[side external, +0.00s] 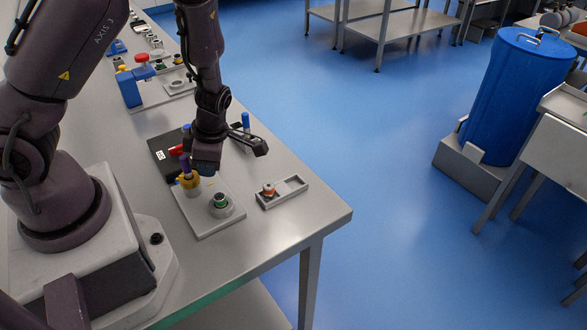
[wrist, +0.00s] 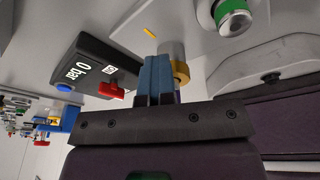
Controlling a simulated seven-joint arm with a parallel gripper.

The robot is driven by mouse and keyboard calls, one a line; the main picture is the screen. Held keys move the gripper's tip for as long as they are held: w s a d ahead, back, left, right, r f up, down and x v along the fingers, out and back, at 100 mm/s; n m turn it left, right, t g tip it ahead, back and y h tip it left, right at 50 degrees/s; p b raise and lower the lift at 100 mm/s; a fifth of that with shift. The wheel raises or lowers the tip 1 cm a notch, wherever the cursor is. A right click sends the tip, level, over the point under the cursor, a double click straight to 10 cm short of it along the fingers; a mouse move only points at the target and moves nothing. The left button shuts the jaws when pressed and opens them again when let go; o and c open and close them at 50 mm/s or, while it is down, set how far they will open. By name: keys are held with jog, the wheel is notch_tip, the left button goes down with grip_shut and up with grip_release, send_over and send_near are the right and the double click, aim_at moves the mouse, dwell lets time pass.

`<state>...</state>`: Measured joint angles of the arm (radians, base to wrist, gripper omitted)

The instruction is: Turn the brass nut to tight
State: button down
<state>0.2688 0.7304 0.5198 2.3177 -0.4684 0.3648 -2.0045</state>
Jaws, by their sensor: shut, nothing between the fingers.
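A short orange mark (wrist: 149,31) lies on the plate near the fitting.
A green-ringed fitting (side external: 220,201) stands on the plate near the nut. A black box (wrist: 92,67) reading "0 bar", with a red handle (wrist: 112,90), is close by. A small grey tray (side external: 292,187) holds an orange-ringed piece. The table's front right corner is clear.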

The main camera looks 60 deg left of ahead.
jog(key=shift+s+d+f, duration=0.2)
jog(key=shift+s+d, duration=0.25)
jog(key=shift+d, duration=0.1)
jog(key=shift+s+d+f, duration=0.2)
jog(key=shift+s+d, duration=0.2)
jog(key=shift+d, duration=0.1)
jog(key=shift+s, duration=0.15)
jog(key=shift+d, duration=0.15)
jog(key=shift+w+d, duration=0.1)
jog(key=shift+w, duration=0.25)
notch_tip(320, 180, up, 6)
jog(key=shift+w, duration=0.2)
jog(key=shift+r, duration=0.1)
